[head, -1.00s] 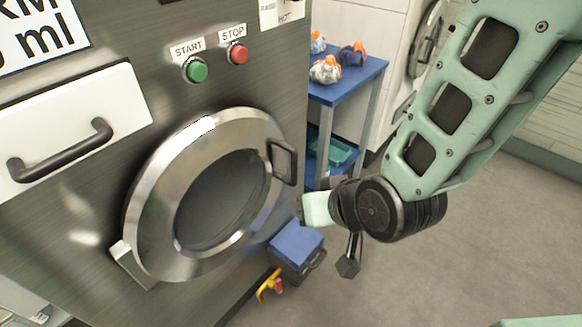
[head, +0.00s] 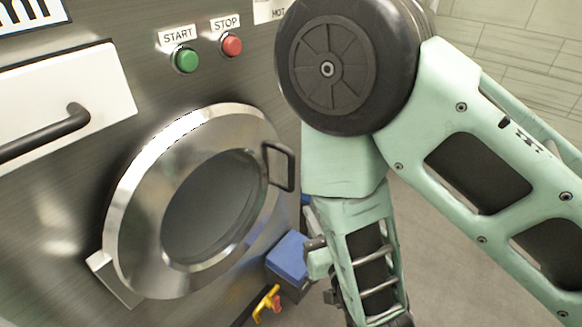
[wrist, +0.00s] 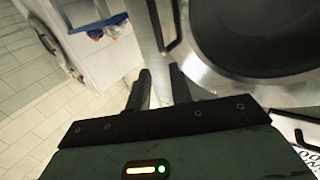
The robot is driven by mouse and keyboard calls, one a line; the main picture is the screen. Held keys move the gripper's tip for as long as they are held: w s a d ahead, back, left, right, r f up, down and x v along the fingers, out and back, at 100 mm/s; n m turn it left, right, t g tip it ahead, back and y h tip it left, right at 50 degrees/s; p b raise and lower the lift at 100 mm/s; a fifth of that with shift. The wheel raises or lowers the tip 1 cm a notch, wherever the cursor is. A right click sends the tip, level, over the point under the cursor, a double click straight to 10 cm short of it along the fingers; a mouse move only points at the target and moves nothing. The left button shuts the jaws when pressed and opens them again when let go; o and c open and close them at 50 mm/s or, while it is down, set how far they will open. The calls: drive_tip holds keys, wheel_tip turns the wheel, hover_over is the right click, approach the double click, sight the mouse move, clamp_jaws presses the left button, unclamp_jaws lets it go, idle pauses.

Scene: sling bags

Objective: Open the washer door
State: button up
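The washer door (head: 128,205) is round and silver with a dark glass window, and looks shut against the grey machine front. Its black loop handle (head: 291,168) sticks out at the right rim. In the wrist view the handle (wrist: 167,45) shows at the top centre, left of the door's dark window (wrist: 260,35). My gripper (wrist: 158,82) is open, with a gap between its two black fingers. The fingertips are just short of the handle in the picture, and I see no grip on it. In the head view my arm hides the fingers.
A green START button (head: 186,60) and a red STOP button (head: 232,45) are above the door. A white drawer (head: 100,75) with a black handle is at the left. A blue box (head: 288,257) and a yellow item (head: 265,303) lie low on the right.

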sight(293, 166)
drive_tip(key=b+x, duration=0.6)
drive_tip(key=x, duration=1)
drive_tip(key=shift+w, duration=0.15)
clamp_jaws()
drive_tip(key=shift+f, duration=0.1)
